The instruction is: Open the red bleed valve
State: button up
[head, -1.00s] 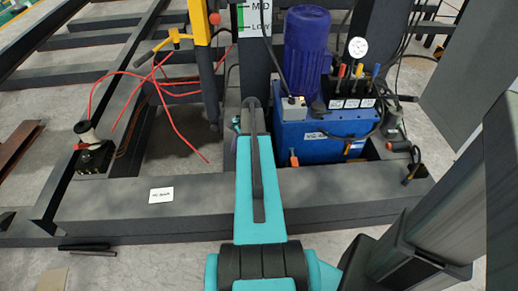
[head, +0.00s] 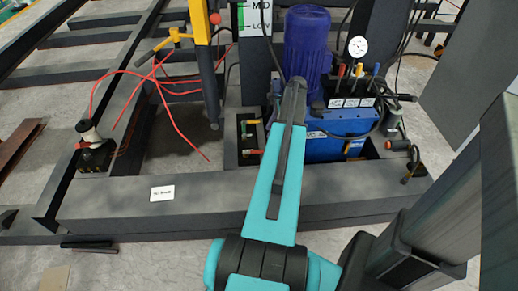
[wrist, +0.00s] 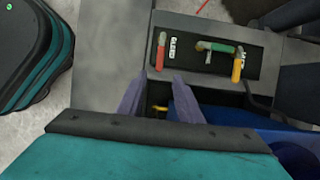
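The red bleed valve handle (wrist: 161,51) sits at the left end of a dark valve panel (wrist: 205,58) in the wrist view, beside a white label that seems to read BLEED. It also shows small in the head view (head: 253,152). My gripper (wrist: 159,82) is open and empty. Its two fingers are apart, and the red handle shows just beyond their tips, between them in the picture; I cannot tell the depth gap. In the head view my arm hides the gripper.
A green handle (wrist: 215,46) and a yellow handle (wrist: 237,68) share the panel. The blue power unit (head: 322,147) with its motor (head: 306,45) stands just right. A yellow lever and red hoses (head: 172,118) are at left. Dark frame beams (head: 120,205) run in front.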

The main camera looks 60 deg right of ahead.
aim_at(257, 152)
jog(key=shift+f, duration=0.15)
jog(key=x, duration=1.3)
jog(key=shift+a+f+b, duration=0.1)
jog(key=shift+f+b, duration=0.1)
jog(key=shift+b, duration=0.15)
grip_shut()
